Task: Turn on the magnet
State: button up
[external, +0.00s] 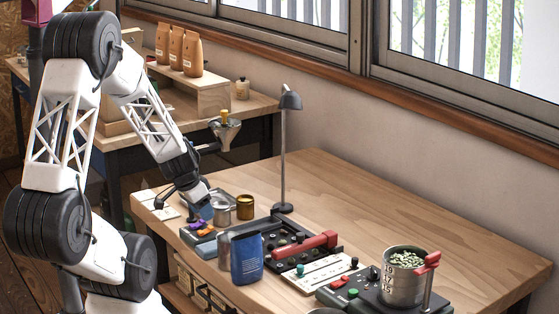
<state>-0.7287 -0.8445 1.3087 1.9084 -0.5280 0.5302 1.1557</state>
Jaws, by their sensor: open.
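My gripper (191,210) is at the left end of the wooden table, pointing down beside a metal cup (222,213). Its dark fingers are apart and I see nothing held between them. I cannot tell which thing is the magnet. A white panel (318,274) with small knobs lies at the table's front middle, with a teal knob (300,269) on it. Behind it a black panel (284,243) carries several small knobs and a red bar-shaped part (306,245). My gripper is to the left of both panels and clear of them. Their on or off state is too small to read.
A blue bag (247,259) and a grey can stand before the black panel. A brass cup (245,207) and a lamp (284,150) stand behind. A scale-like machine with a metal pot of green beans (403,275) is at right. The table's back right is clear.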

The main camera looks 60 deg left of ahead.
aim_at(211, 227)
jog(key=shift+x, duration=2.4)
jog(key=shift+c, duration=0.5)
grip_shut()
jog(key=shift+w+d+f+g, duration=0.15)
jog(key=shift+w+g, duration=0.1)
jog(key=shift+g, duration=0.85)
jog(key=shift+w+a+f+g, duration=0.1)
jog(key=shift+w+f+g, duration=0.1)
jog(key=shift+g, duration=0.9)
jog(key=shift+o, duration=0.5)
grip_release()
jog(key=shift+r, duration=0.1)
jog(key=shift+r, duration=0.1)
